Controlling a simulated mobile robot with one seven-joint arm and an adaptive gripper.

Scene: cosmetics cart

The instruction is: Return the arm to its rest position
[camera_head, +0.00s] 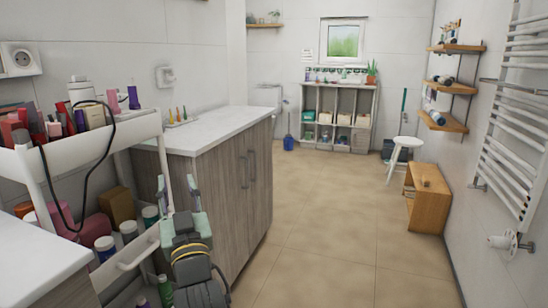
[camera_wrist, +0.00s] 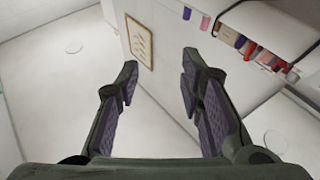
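My gripper (camera_head: 178,187) points up in the head view, in front of the wooden cabinet and just right of the cosmetics cart (camera_head: 95,148). Its two fingers stand apart with nothing between them. In the wrist view the gripper (camera_wrist: 159,72) is also open and empty, with pale wall and ceiling surfaces beyond the fingertips. The lower part of my arm runs out of the bottom of the head view. Whether the gripper touches the cart's lower tray edge cannot be told.
The cart's top tray holds several tubes and bottles, and a dark cable hangs over its side. A white-topped cabinet (camera_head: 222,178) stands behind my arm. A wooden bench (camera_head: 428,198) and white stool (camera_head: 403,150) stand at right. The tiled floor (camera_head: 330,225) between is clear.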

